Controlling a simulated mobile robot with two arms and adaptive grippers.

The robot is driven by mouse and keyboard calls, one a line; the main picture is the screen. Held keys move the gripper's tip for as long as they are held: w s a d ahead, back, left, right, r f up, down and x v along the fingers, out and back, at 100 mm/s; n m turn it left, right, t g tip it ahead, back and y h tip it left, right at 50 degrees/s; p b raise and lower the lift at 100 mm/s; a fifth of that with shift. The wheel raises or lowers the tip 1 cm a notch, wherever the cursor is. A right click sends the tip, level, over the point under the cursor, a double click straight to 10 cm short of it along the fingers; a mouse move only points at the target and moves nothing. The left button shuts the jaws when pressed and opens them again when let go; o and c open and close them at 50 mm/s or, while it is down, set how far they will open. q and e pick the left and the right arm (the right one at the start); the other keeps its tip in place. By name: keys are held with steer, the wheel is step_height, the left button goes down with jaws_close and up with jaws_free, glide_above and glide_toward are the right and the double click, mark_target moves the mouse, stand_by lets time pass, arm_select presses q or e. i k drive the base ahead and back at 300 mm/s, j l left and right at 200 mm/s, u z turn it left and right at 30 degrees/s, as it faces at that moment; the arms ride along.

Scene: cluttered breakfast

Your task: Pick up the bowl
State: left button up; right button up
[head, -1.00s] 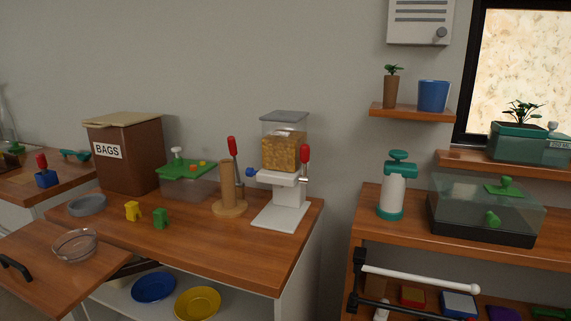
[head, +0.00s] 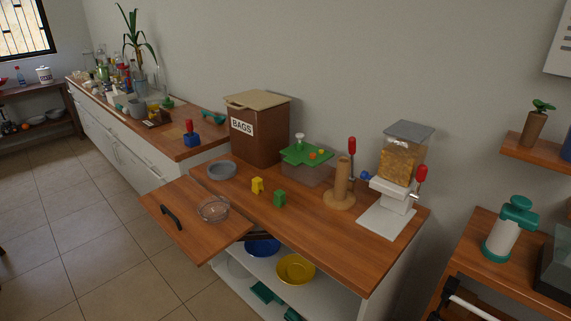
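Several bowl-like dishes are in view. A clear glass bowl (head: 213,209) stands upright on the open wooden panel (head: 180,232) at the front left of the cabinet. A grey shallow dish (head: 221,170) sits on the wooden counter behind it. A blue dish (head: 262,247) and a yellow dish (head: 296,269) lie on the white shelf under the counter. The blue one is partly hidden by the counter edge. Neither of my grippers is in view.
On the counter (head: 318,225) stand a brown BAGS box (head: 257,130), a green-lidded container (head: 306,166), a wooden stand (head: 341,187) and a cereal dispenser (head: 393,190). Small yellow (head: 257,185) and green (head: 280,198) pieces lie near the glass bowl. Floor (head: 85,230) at left is clear.

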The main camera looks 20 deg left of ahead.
mark_target(213, 211)
steer(key=u, duration=1.2)
steer(key=i+l+u, duration=0.1)
steer(key=l+u, duration=0.95)
steer(key=i+l, duration=0.05)
steer(key=l, duration=0.05)
